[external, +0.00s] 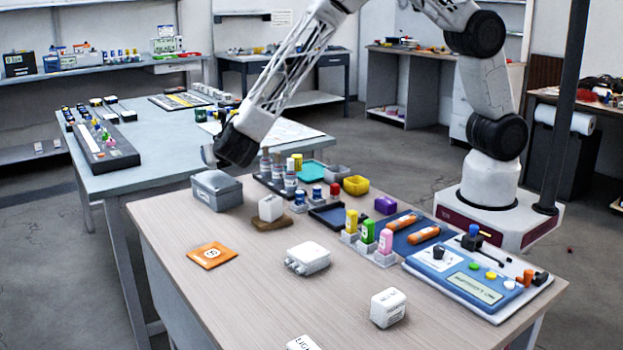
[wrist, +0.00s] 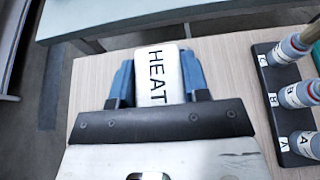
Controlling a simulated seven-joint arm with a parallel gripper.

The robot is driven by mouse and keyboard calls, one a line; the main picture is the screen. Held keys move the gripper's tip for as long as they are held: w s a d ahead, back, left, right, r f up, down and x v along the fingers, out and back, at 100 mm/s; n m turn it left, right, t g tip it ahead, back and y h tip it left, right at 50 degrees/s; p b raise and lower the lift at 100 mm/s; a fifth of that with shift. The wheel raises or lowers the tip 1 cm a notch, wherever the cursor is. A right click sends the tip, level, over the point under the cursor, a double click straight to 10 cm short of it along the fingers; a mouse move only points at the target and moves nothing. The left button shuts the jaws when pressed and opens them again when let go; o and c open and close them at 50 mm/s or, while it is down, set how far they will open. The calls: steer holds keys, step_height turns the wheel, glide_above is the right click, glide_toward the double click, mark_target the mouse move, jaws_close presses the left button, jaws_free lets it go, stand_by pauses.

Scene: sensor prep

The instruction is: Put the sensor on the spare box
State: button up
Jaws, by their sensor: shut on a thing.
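My gripper (external: 210,156) is low at the table's far left corner, just above a grey lidded box (external: 217,190). In the wrist view, the blue fingers of my gripper (wrist: 158,82) are shut on a white block marked HEAT (wrist: 158,62), which looks like the sensor. The block is mostly hidden in the external view. I cannot tell whether it touches the grey box, which my gripper hides in the wrist view. No readable label names the spare box; the grey box may be it.
A black rack with labelled bottles (wrist: 296,95) stands close to the right of my gripper. A white cube on a brown stand (external: 271,208) is right of the grey box. An orange card (external: 212,255) and white housings (external: 307,258) lie nearer. The table's left front is clear.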

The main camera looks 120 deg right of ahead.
mark_target(215, 165)
steer(key=shift+f, duration=1.65)
steer(key=shift+f, duration=0.15)
steer(key=o, duration=0.9)
steer(key=shift+o, duration=0.2)
steer(key=shift+a+r, duration=0.4)
steer(key=shift+a, duration=0.1)
steer(key=v, duration=1.1)
